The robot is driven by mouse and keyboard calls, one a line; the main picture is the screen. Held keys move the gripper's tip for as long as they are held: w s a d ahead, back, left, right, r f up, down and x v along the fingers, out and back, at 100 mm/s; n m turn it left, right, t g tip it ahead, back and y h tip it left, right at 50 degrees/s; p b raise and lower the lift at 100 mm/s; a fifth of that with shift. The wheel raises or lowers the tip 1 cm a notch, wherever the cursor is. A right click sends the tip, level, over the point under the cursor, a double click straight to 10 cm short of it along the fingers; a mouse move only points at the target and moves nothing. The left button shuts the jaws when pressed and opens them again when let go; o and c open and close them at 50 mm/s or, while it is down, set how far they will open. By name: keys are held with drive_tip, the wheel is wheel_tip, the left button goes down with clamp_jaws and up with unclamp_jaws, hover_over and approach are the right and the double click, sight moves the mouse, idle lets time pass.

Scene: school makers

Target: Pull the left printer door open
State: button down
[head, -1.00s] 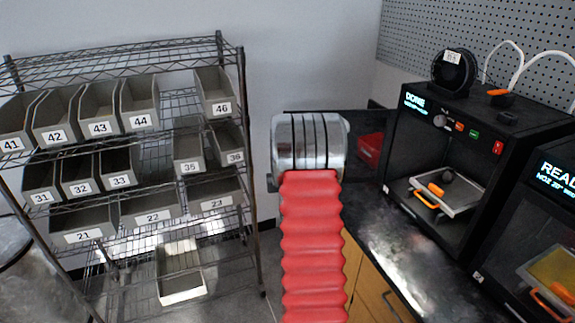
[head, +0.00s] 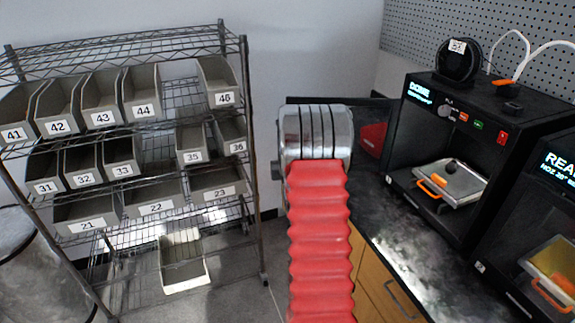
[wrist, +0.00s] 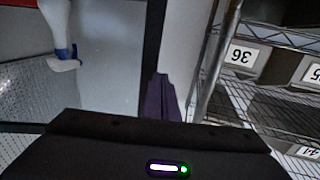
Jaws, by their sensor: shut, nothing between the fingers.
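The left printer (head: 466,118) is a black box with a lit "DONE" display on the right counter. Its front is uncovered and shows a bed with orange clips (head: 452,180). Its dark-framed door (head: 369,108) stands swung out to the left, partly hidden behind my arm. In the wrist view the door shows as a see-through panel (wrist: 110,60) with a dark edge. My gripper (wrist: 161,97) is shut and empty, a dark purple shape beside that edge; I cannot tell whether it touches. In the head view my silver wrist hides it.
A second printer (head: 555,190) stands at the right. A wire shelf (head: 130,42) with numbered grey bins stands at the left. A red item (head: 372,137) sits on the counter behind the door. A white spray bottle (wrist: 60,25) shows through the panel. Floor is clear between shelf and counter.

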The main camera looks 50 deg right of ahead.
drive_tip(key=w+a+v, duration=0.1)
drive_tip(key=v, duration=1.1)
drive_tip(key=shift+s+a, duration=0.2)
drive_tip(key=shift+a, duration=0.25)
